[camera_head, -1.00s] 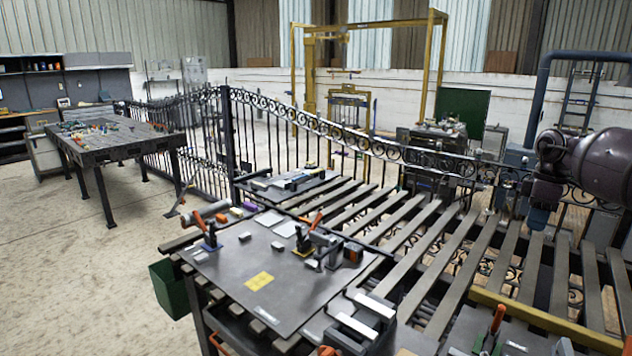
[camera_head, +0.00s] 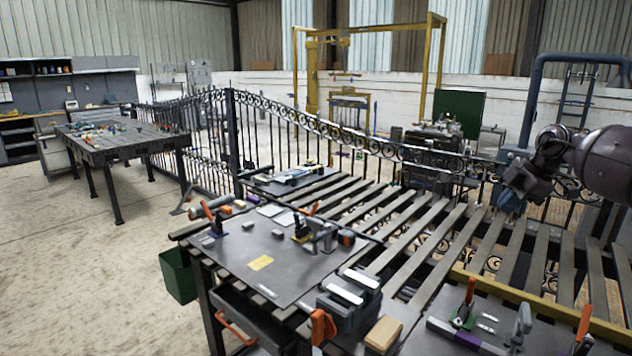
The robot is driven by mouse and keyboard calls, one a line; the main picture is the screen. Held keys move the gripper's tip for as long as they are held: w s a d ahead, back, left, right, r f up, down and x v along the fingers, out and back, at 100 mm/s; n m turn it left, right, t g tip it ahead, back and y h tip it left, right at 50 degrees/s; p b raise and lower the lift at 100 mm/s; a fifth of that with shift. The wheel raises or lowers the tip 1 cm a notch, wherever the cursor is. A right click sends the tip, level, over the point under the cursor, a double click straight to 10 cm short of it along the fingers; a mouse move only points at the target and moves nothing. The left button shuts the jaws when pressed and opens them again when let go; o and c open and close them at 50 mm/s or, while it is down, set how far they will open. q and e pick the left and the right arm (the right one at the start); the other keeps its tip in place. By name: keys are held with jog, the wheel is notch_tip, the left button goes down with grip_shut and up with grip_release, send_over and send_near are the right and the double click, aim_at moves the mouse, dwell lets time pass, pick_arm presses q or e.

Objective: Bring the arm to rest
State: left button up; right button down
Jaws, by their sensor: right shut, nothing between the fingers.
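My right gripper (camera_head: 511,203) shows at the right of the head view, at the end of my dark arm that comes in from the right edge. It hangs above the slatted bench (camera_head: 470,245), in front of the gate's scrollwork, with its tip pointing down and to the left. It is shut and holds nothing. It appears clear of the slats, though the exact gap is hard to tell. My left gripper is not in view.
A grey plate (camera_head: 285,262) with clamps lies on the bench's near left. The black scroll gate (camera_head: 300,125) stands behind. A wooden block (camera_head: 383,334) and orange-handled clamps (camera_head: 463,303) are in front. Another work table (camera_head: 115,145) stands far left; open floor (camera_head: 70,270) lies before it.

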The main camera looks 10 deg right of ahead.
jog(key=w+a+r+n+t+y, duration=0.2)
jog(key=w+a+n+y, duration=0.15)
jog(key=a, duration=0.45)
jog(key=w+a+r+n+t+y, duration=0.1)
jog(key=w+a+n+t+y, duration=0.25)
jog(key=a, duration=0.55)
jog(key=s+a+f+m+t+y+b, duration=0.1)
jog(key=a+f+t+b, duration=0.15)
jog(key=a+f, duration=0.35)
jog(key=s+a+f+t+y+b, duration=0.1)
jog(key=a+f+t, duration=0.25)
jog(key=a, duration=0.45)
jog(key=s+f+m+h+b, duration=0.2)
jog(key=s+f+m+h, duration=0.35)
jog(key=f, duration=0.65)
jog(key=s+f+m+h+b, duration=0.1)
jog(key=s+f+m+h, duration=0.1)
jog(key=s+f+m, duration=0.75)
pick_arm(q)
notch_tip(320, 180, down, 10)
jog(key=b, duration=0.3)
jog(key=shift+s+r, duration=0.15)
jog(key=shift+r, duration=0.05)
pick_arm(e)
jog(key=s+d+f+m+g+h, duration=0.2)
jog(key=s+f+m+g+h, duration=0.2)
jog(key=s+f, duration=1.8)
jog(key=shift+s+d+f+m, duration=0.2)
jog(key=shift+s+f+m, duration=0.1)
jog(key=shift+s+m, duration=0.3)
